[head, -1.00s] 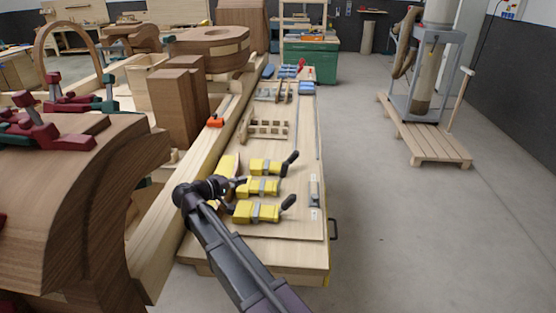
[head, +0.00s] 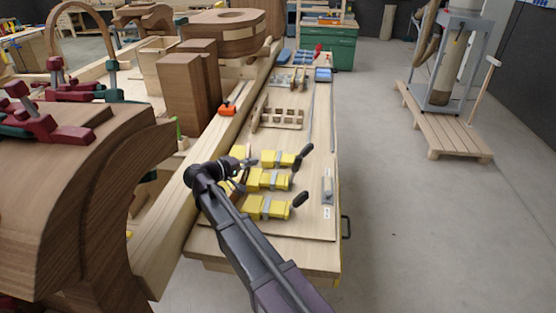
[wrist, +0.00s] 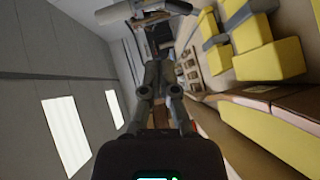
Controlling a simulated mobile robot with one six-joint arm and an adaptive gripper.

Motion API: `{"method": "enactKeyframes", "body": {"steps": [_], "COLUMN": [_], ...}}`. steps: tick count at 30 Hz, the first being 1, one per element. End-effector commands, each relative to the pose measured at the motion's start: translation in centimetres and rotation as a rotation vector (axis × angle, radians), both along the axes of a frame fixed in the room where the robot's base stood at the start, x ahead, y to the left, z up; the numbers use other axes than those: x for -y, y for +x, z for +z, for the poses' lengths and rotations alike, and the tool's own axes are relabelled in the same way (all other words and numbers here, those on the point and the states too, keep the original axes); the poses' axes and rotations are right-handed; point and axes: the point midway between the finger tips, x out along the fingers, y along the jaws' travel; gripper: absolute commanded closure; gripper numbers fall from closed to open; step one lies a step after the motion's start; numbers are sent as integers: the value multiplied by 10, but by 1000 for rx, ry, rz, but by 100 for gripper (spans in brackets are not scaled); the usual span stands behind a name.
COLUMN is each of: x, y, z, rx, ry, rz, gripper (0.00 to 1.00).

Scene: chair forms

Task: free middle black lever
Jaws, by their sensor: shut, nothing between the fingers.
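Three yellow clamps lie in a row on the bench: a far one (head: 277,158), a middle one (head: 266,180) and a near one (head: 265,207). The far clamp's black lever (head: 305,153) and the near clamp's black lever (head: 300,199) stick out at their right ends. I cannot clearly make out the middle black lever. My gripper (head: 252,163) is shut and empty, at the left ends of the far and middle clamps. In the wrist view my gripper (wrist: 158,62) points along the bench, with yellow clamps (wrist: 270,60) to its right.
A long wooden beam (head: 165,233) runs left of the clamps. A slotted wooden block (head: 282,118) and a chisel-like tool (head: 327,188) lie on the bench. A curved dark wooden form (head: 80,170) with red clamps (head: 40,122) stands at left. Open floor (head: 410,230) is at right.

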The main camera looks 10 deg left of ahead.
Motion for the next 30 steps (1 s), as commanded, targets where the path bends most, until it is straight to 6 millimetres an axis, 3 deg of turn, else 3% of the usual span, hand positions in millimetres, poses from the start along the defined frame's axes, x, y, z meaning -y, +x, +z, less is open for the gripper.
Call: {"method": "enactKeyframes", "body": {"steps": [8,25,30], "x": [13,72,94], "y": [12,69,67], "z": [-4,-19,-24], "rx": [0,0,0], "ry": [0,-1,-1], "rz": [-2,-4,-3], "gripper": [100,100,100]}}
